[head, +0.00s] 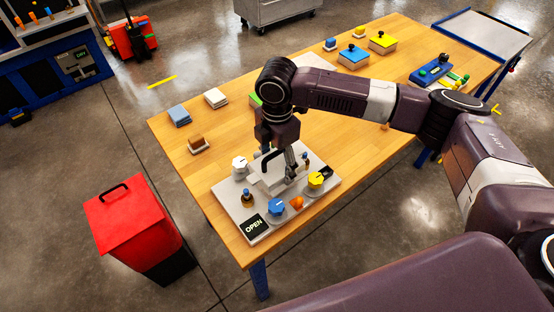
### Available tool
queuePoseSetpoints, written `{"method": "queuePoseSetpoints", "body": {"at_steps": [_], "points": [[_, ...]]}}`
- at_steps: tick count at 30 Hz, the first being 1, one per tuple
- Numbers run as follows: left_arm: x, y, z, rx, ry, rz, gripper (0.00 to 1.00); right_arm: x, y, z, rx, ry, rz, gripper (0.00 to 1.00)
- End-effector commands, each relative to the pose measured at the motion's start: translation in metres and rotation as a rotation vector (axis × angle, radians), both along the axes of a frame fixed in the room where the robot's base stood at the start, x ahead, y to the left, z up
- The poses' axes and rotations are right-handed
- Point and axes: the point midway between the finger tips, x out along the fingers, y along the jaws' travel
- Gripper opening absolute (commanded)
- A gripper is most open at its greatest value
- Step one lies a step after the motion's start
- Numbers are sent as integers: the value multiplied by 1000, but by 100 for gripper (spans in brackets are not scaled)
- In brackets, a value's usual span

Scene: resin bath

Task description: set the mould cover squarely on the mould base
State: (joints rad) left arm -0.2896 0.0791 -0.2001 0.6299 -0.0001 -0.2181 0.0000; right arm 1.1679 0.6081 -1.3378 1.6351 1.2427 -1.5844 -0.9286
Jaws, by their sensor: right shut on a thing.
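My right gripper (277,174) reaches down over the pale grey fixture board (232,203) at the table's near end. Its fingers are shut on a pale grey block, which I take to be the mould cover (273,180). The mould base appears to be the pale mass directly below, but the cover and fingers hide most of it. I cannot tell whether cover and base touch, or whether the cover sits square. My left gripper is not in view.
Around the fixture stand a white knob (239,164), a blue knob (276,207), a yellow knob (316,180), an amber bottle (247,198) and an OPEN sign (254,226). A red bin (128,224) stands left of the table.

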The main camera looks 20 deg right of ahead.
Motion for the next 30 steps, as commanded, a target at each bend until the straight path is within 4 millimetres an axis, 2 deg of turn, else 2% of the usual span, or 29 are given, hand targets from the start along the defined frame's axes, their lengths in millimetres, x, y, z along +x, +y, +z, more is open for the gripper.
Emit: {"method": "queuePoseSetpoints", "body": {"at_steps": [10, 21, 30], "points": [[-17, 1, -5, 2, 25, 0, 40, 1, 1, -21, 3, -2, 0, 11], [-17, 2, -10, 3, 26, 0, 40, 1, 1, -42, 3, -2, 1, 11], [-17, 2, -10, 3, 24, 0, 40, 1, 1, -46, 2, -3, 0, 11]]}}
